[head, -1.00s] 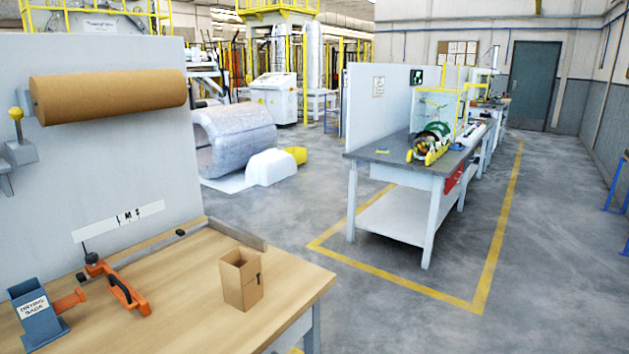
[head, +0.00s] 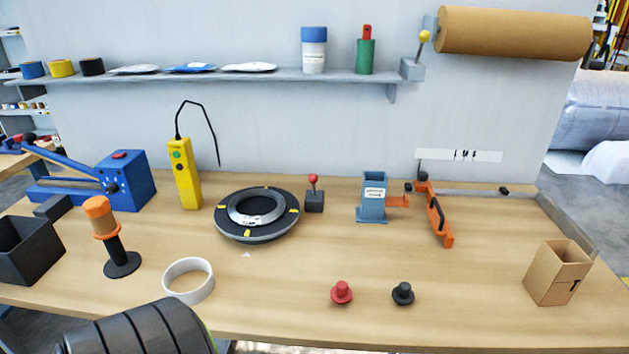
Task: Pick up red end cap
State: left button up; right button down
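The red end cap (head: 341,292) stands on the wooden workbench near its front edge, in the lower middle of the head view. A black end cap (head: 403,293) of similar shape stands a little to its right. Nothing touches either cap. No gripper shows in this view, so I cannot see the state of either one.
The workbench (head: 470,300) is clear around the caps. Behind are a round black turntable (head: 257,214) and an orange-handled tool (head: 435,212). An open cardboard box (head: 557,272) stands right.

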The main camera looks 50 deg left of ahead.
aim_at(341, 294)
jog(key=u, duration=1.35)
